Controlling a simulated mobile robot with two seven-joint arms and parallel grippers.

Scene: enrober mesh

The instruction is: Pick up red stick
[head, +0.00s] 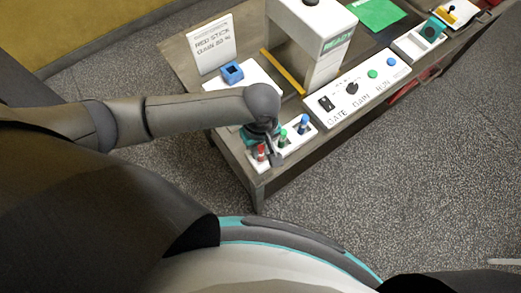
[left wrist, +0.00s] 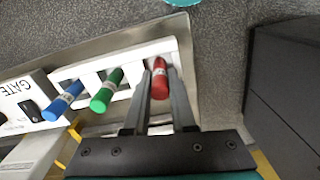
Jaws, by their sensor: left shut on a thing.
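The red stick (head: 261,153) stands at the near left end of a white rack (head: 257,166) on the bench. In the left wrist view the red stick (left wrist: 160,78) sits between the two fingers of my left gripper (left wrist: 160,72), which is shut on it. The stick is still at its place in the rack. The green stick (left wrist: 106,92) and the blue stick (left wrist: 62,102) are in the same rack beside it. In the head view my left gripper (head: 268,158) comes down over the rack and partly hides it. My right gripper is not in view.
A sign (head: 211,43) reading "RED STICK" stands at the back left. A blue square holder (head: 232,72) sits on a white plate. A white machine (head: 318,38) and a control panel (head: 362,85) with a knob and buttons stand further right. The floor in front is clear.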

